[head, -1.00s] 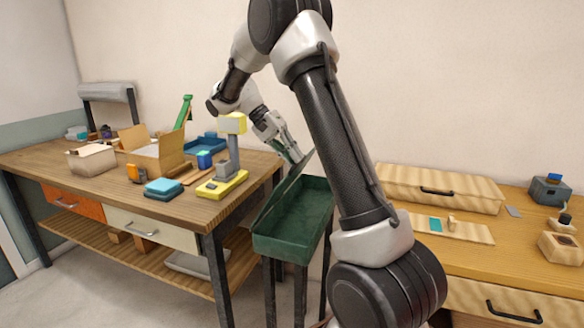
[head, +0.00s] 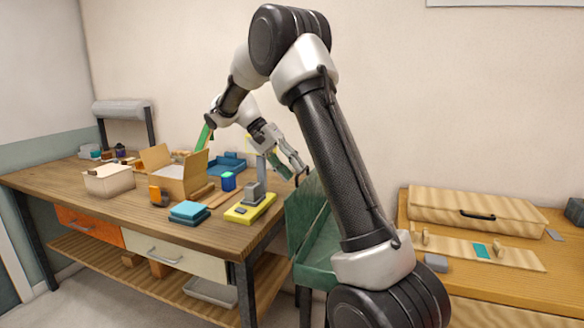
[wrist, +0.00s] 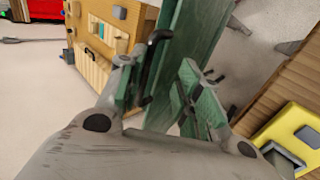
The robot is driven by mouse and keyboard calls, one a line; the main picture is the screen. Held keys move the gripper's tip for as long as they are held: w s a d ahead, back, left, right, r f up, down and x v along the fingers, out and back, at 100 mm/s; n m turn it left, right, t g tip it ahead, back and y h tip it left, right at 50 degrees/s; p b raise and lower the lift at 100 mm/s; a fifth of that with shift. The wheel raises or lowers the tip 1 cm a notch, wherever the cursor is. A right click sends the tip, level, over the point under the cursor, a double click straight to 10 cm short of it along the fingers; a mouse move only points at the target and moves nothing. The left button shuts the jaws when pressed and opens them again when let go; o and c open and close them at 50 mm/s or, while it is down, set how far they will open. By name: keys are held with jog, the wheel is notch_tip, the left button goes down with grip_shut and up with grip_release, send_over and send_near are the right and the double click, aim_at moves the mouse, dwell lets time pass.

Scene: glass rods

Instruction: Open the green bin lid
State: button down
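The green bin (head: 320,262) stands between the two tables, partly hidden behind my arm in the head view. Its green lid (head: 304,212) is raised and tilted steeply up along the bin's left side. My gripper (head: 297,165) is at the lid's upper edge. In the wrist view, my gripper (wrist: 160,92) has its two fingers spread apart, with the green lid (wrist: 188,45) passing behind and between them. A black handle-like loop (wrist: 153,60) shows beside the left finger; whether it touches the finger is unclear.
The left workbench (head: 120,215) is close to the bin and holds a yellow-based device (head: 250,208), a cardboard box (head: 180,180) and a blue tray (head: 230,163). The right table (head: 480,275) carries a wooden case (head: 470,208). Floor shows at lower left.

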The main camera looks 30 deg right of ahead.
jog(key=shift+a+f, duration=0.2)
jog(key=shift+f, duration=0.55)
jog(key=c, duration=1.3)
grip_release()
jog(key=shift+f, duration=0.1)
jog(key=shift+w, duration=0.1)
jog(key=shift+c, duration=0.3)
jog(key=shift+w+a+r, duration=0.15)
jog(key=shift+w+r, duration=0.1)
jog(key=shift+r, duration=0.15)
jog(key=shift+c, duration=0.8)
jog(key=v, duration=1.1)
jog(key=shift+r, duration=0.3)
jog(key=c, duration=0.3)
